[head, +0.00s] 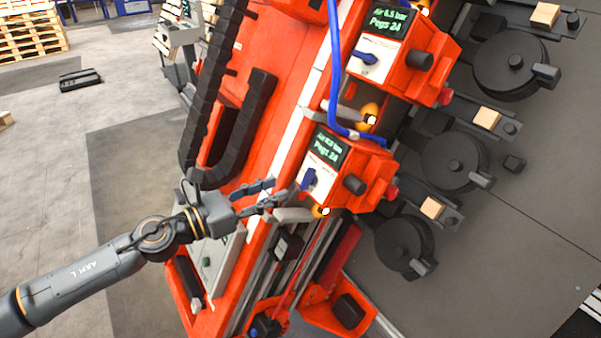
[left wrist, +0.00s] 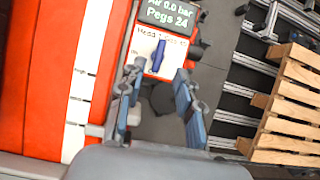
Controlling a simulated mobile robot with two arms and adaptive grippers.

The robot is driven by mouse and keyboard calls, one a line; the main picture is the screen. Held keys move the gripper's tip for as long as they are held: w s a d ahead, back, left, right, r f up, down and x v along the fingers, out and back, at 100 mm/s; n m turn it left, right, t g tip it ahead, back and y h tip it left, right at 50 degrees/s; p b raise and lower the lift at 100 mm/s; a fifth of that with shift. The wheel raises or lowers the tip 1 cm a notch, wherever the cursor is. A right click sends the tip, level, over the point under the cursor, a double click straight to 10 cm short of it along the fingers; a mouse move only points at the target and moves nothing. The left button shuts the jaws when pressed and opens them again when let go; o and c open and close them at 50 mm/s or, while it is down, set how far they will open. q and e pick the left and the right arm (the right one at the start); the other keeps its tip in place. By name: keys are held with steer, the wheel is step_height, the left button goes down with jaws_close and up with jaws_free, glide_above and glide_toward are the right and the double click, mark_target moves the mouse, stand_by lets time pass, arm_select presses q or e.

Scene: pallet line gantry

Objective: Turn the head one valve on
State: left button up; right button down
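The head one valve is a blue lever (head: 308,180) on the white panel of the lower orange head, whose display (head: 328,148) seems to read "Air 0.0 bar, Pegs 24". In the left wrist view the lever (left wrist: 159,55) stands nearly upright on a panel lettered "Head 1". My left gripper (head: 274,194) is just left of that panel, fingers pointing at it. In the left wrist view the gripper (left wrist: 158,74) is open, with the lever seen between and beyond its fingertips. No contact shows. My right gripper is not in view.
A second orange head (head: 405,55) above has a blue lever (head: 365,57) lying more crosswise and a display reading 6.5 bar. A blue hose (head: 334,80) runs down between the heads. Black knobs and round black drums lie to the right. A wooden pallet (left wrist: 290,110) shows in the wrist view.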

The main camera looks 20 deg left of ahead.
mark_target(305, 177)
arm_select(q)
steer(key=p+x, duration=0.3)
steer(key=x, duration=0.4)
steer(key=shift+r, duration=0.15)
steer(key=shift+w+d, duration=0.25)
steer(key=shift+w, duration=0.05)
jaws_close()
